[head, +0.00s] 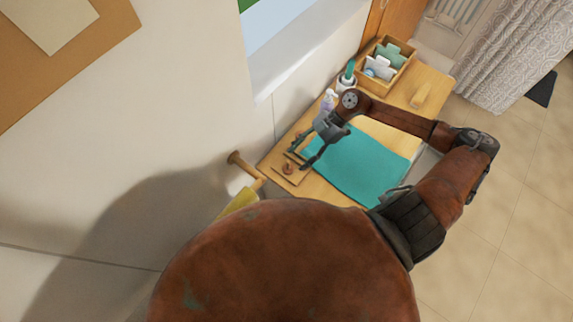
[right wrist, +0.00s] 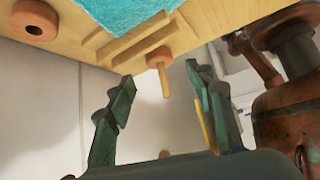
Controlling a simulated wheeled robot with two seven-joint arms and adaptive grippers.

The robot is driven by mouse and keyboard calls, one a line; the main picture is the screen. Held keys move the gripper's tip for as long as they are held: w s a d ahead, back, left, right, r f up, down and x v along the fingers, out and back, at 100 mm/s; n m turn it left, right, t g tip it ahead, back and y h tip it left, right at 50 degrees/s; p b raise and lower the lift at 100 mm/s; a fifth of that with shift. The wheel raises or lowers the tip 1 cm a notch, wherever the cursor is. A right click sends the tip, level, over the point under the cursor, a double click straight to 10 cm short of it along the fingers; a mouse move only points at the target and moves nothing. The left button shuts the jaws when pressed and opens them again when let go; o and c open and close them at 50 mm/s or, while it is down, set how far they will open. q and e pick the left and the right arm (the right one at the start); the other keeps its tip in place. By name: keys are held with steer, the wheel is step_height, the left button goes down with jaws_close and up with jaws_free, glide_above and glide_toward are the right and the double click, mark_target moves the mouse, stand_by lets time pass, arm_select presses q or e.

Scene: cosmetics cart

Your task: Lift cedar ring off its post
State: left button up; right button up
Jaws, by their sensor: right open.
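The cedar ring (right wrist: 160,56) is a reddish-brown ring around a thin pale wooden post (right wrist: 165,82), seen between my open fingers in the right wrist view. In the head view the ring (head: 287,168) is a small brown spot near the cart's left end. My right gripper (head: 298,158) is over that end; in the right wrist view its fingers (right wrist: 160,76) stand apart, one on each side of the post, with nothing visibly held. I cannot tell whether either finger touches the ring. My left gripper is not in view.
A teal mat (head: 362,163) covers the middle of the wooden cart top (head: 434,80). A second reddish ring (right wrist: 33,21) lies on the wood in the right wrist view. A wall peg (head: 234,157) is left.

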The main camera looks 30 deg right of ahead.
mark_target(290, 167)
steer(key=x, duration=0.3)
steer(key=shift+a+f, duration=0.2)
steer(key=shift+f, duration=0.1)
steer(key=shift+x, duration=0.85)
steer(key=c, duration=0.6)
steer(key=shift+c, duration=1.4)
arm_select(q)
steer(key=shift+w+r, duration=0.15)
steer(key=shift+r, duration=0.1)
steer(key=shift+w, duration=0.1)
